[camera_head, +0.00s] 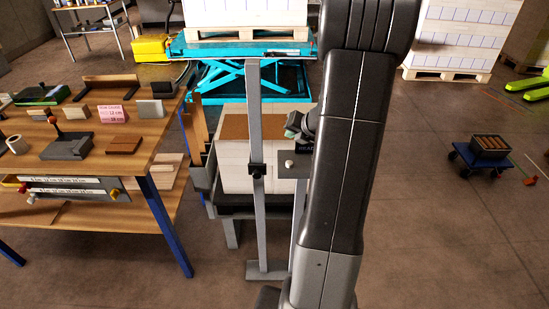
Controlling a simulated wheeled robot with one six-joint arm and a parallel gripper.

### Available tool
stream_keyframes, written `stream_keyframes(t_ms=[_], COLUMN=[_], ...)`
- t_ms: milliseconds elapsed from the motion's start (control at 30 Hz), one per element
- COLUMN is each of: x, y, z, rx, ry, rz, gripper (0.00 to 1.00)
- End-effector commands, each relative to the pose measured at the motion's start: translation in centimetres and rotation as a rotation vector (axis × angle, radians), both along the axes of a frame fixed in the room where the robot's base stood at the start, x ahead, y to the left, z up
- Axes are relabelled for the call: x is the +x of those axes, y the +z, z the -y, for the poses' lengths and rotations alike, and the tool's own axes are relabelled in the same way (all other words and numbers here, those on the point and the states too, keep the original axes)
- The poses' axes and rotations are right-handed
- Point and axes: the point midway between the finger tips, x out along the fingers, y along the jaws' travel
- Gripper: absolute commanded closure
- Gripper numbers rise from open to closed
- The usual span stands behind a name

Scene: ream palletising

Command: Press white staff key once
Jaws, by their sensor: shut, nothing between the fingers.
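A small white key (289,163) sits on a dark grey plate (287,172) fixed to a post in the middle of the picture. Dark lettering shows on the plate's upper right, partly covered by my arm. My gripper (293,131) shows only as a dark piece with a pale grey-green end, poking out left of my arm just above the plate. It looks shut and empty, and apart from the key in the picture. The rest of it is hidden behind my arm, so the exact gap to the key cannot be told.
A tall grey post (255,110) stands left of the plate. Behind it is a white stack (240,165) with a brown top. A workbench (165,95) with blocks is at left, a turquoise lift table (205,50) behind. A small dolly (489,160) stands right on open floor.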

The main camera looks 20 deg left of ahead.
Motion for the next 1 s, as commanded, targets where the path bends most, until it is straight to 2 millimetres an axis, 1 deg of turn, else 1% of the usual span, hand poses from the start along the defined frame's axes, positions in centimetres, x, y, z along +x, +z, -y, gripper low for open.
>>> stream_keyframes(t_ms=[367, 567, 767, 1000], x=[0.0, 0.0, 0.0, 0.0], y=[0.0, -0.6, -2.3, -5.3], z=[0.0, 0.0, 0.0, 0.0], rx=[0.000, 0.000, 0.000, 0.000], ry=[0.000, 0.000, 0.000, 0.000], rz=[0.000, 0.000, 0.000, 0.000], gripper=[1.00, 1.00, 1.00, 1.00])
